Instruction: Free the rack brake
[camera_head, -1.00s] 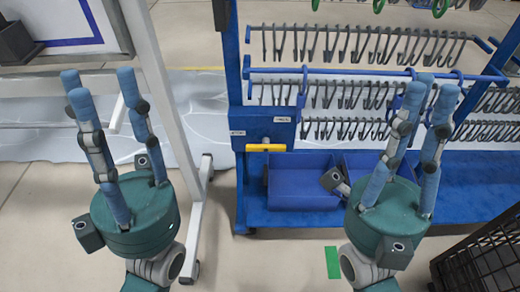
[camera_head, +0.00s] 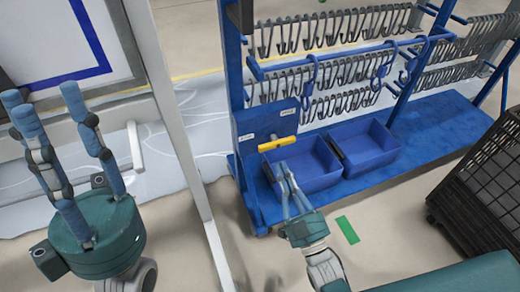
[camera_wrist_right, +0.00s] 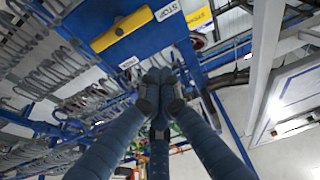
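The rack brake is a yellow bar handle (camera_head: 278,144) on a blue plate (camera_head: 262,122) at the rack's left post. The bar lies roughly level in the head view and also shows in the right wrist view (camera_wrist_right: 122,30). Two white labels are on the plate; one reads STOP (camera_wrist_right: 168,11) in the wrist view. My right gripper (camera_head: 281,166) has its fingers drawn together, just below the handle in the head view. Its fingertips (camera_wrist_right: 160,82) meet with nothing seen between them, apart from the bar. My left gripper (camera_head: 45,90) is open and empty at the far left.
The blue rack (camera_head: 229,90) carries rows of metal hooks. Two blue bins (camera_head: 318,184) sit on its base close to my right gripper. A black crate (camera_head: 485,190) stands at the right. A white frame post (camera_head: 165,95) stands between my left gripper and the rack.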

